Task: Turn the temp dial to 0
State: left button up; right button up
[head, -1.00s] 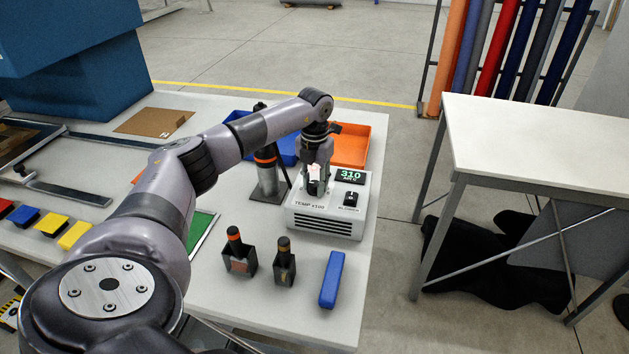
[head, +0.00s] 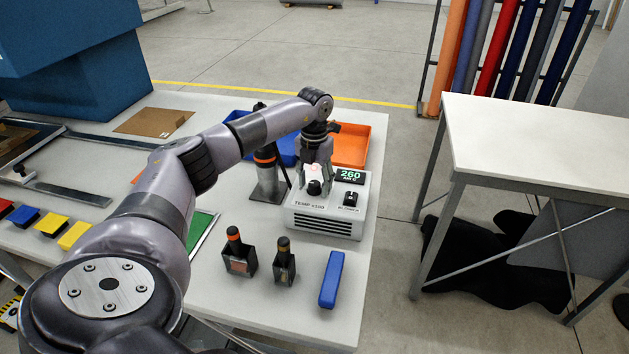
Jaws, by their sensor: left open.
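The white control box (head: 331,217) stands on the table in the head view, with a vent on its front. Its black temp dial (head: 314,187) is at the left of its top, above the label TEMP x100. The green display (head: 350,175) reads 260. A second black knob (head: 350,199) sits to the right of the dial. My left gripper (head: 314,180) points down over the temp dial, open, with its fingers around or just above the dial; I cannot tell if they touch it. My right gripper is not in view.
A heat tool in a stand (head: 267,176) is just left of the box. An orange tray (head: 351,146) and a blue tray (head: 287,150) lie behind. Two small black holders (head: 239,258) with tools and a blue block (head: 331,279) are in front.

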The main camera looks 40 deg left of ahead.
aim_at(315, 183)
pick_arm(q)
jog(key=shift+r, duration=0.25)
notch_tip(315, 183, up, 12)
jog(key=shift+f, duration=0.25)
dwell(0.6)
